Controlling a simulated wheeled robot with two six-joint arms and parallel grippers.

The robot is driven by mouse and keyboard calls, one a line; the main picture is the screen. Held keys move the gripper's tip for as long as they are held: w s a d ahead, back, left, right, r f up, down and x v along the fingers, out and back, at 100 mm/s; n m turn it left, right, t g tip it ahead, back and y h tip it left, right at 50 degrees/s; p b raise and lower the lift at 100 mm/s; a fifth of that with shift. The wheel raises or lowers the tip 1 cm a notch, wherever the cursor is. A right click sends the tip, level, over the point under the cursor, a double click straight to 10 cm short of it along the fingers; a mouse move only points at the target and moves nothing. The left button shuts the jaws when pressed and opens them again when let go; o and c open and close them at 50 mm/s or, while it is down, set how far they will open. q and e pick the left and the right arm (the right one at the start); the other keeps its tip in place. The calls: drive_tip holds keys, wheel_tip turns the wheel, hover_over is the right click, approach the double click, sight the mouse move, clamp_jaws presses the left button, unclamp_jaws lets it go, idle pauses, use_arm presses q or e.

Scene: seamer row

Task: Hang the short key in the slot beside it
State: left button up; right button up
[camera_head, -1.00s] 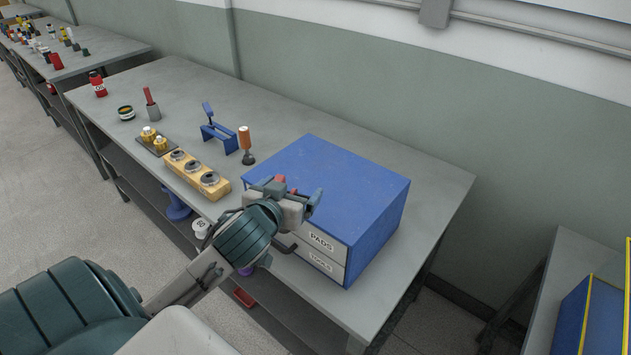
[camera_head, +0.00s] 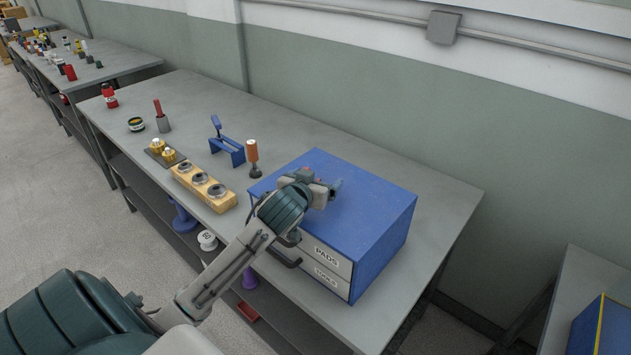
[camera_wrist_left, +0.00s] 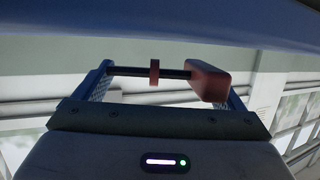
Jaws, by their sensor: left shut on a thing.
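My left gripper (camera_head: 325,190) is over the top of the blue cabinet (camera_head: 362,196), near its front edge. In the left wrist view my left gripper (camera_wrist_left: 163,76) is shut on a key with a dark rod (camera_wrist_left: 130,72), a red block (camera_wrist_left: 208,82) at its right end and a small red piece near its middle. The rod spans crosswise between the fingers. A bit of red (camera_head: 304,173) shows at the gripper in the head view. I cannot make out the slot. My right gripper is not in view.
The cabinet has drawers marked PADS (camera_head: 326,257) and TOOLS. The bench is clear behind and right of the cabinet.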

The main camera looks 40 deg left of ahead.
use_arm(q)
drive_tip(key=shift+f, duration=0.75)
drive_tip(key=o, duration=0.6)
drive_tip(key=shift+f, duration=0.15)
drive_tip(key=shift+c, duration=0.2)
drive_tip(key=shift+o, duration=0.8)
